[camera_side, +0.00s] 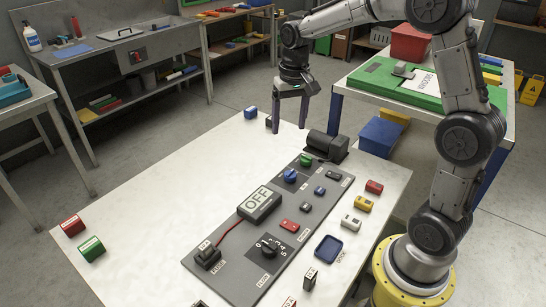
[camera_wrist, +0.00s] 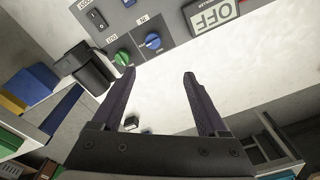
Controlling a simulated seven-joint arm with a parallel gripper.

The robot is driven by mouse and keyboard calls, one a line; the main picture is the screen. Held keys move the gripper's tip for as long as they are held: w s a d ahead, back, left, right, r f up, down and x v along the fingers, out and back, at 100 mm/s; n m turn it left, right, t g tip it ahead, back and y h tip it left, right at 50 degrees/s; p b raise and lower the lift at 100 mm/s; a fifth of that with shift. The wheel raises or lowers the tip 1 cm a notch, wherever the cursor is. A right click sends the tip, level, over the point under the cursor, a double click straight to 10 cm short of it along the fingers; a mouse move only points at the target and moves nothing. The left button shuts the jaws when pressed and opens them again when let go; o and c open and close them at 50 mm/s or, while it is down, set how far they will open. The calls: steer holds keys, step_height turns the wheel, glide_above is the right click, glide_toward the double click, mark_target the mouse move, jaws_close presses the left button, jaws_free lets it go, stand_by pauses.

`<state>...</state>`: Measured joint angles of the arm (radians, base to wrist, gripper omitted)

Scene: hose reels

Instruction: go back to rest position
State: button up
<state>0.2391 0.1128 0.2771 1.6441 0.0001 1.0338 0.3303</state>
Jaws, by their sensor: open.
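My gripper (camera_side: 291,113) hangs in the air above the far part of the white table (camera_side: 160,185). Its two fingers point down, spread apart, with nothing between them. In the wrist view the open fingers (camera_wrist: 160,75) reach toward the grey control panel (camera_wrist: 120,30). The panel (camera_side: 222,269) carries a display reading OFF (camera_side: 260,202), a blue knob (camera_side: 290,176), a green knob (camera_side: 306,160), a black dial (camera_side: 269,246) and several small switches. A black cylinder (camera_side: 327,146) sits at the panel's far end. My gripper is clear of all of these.
Red (camera_side: 73,226) and green (camera_side: 91,248) blocks stand at the table's left. Small coloured blocks and a blue dish (camera_side: 328,249) lie right of the panel. A side table with a green board (camera_side: 400,83) stands behind my arm. The table's left half is mostly clear.

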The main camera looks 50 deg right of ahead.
steer(key=s+a+r+n+t, duration=0.2)
steer(key=s+a+r, duration=0.2)
steer(key=s+r, duration=0.15)
steer(key=s+a+r+n+t, duration=0.1)
steer(key=s+a+r+t, duration=0.1)
steer(key=s+a+r, duration=0.4)
steer(key=s+f+n, duration=0.3)
steer(key=s+f, duration=0.3)
steer(key=s, duration=0.5)
steer(key=shift+s+d+f+n+t, duration=0.2)
steer(key=shift+s+n+t, duration=0.1)
steer(key=shift+t, duration=0.1)
steer(key=shift+r, duration=0.1)
